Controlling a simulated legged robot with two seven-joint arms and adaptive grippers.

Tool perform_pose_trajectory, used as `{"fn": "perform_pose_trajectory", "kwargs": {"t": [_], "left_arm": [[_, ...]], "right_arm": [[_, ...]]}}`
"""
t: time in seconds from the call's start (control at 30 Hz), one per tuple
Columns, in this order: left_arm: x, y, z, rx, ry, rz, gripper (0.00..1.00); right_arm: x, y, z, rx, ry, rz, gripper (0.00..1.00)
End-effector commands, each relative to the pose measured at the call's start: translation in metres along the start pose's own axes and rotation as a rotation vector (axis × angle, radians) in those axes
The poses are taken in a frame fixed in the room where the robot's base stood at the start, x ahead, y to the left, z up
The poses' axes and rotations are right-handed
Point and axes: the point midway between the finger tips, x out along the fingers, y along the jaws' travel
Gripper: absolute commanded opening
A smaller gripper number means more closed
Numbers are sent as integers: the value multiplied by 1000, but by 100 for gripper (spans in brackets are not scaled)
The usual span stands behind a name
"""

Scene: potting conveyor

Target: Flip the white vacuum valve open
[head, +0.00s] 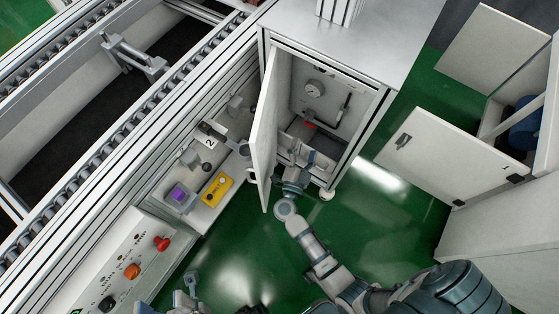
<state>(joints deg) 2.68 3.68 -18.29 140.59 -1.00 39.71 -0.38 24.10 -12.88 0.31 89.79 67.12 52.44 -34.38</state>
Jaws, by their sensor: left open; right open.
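A white cabinet (318,32) stands in the middle of the head view with its door (264,135) swung open. Inside, a round gauge (315,89) sits on the back panel, with a dark bent handle or pipe (346,108) to its right and a small red part (310,125) below. I cannot pick out a white valve for certain; my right gripper covers part of the lower interior. My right gripper (308,156) is open at the cabinet's opening, below the red part; contact cannot be told. My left gripper (191,284) is open at the bottom edge, partly cut off, away from the cabinet.
A conveyor (85,122) runs along the left. Beside it are a panel with a red button (161,243), a yellow box (217,190) and a purple part (178,195). The open door stands left of my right gripper. An open white cabinet (490,215) stands right. Green floor lies between.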

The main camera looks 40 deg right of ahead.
Motion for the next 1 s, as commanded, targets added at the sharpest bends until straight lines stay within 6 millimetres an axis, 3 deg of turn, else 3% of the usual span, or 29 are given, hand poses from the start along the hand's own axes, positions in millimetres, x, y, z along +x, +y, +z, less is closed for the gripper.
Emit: {"fn": "perform_pose_trajectory", "kwargs": {"t": [0.17, 0.43, 0.7, 1.0], "left_arm": [[1, 2, 0, 0, 0, 1, 54], [-1, -4, -1, -3, 3, -5, 54], [0, -2, -1, -2, 2, -3, 54], [0, -2, -1, -2, 2, -3, 54]], "right_arm": [[-16, -13, 6, -54, -143, -209, 84], [-70, -25, 27, -180, -418, -478, 84], [-124, -10, 42, -310, -670, -624, 84], [-162, 9, 48, -403, -841, -683, 84]]}}
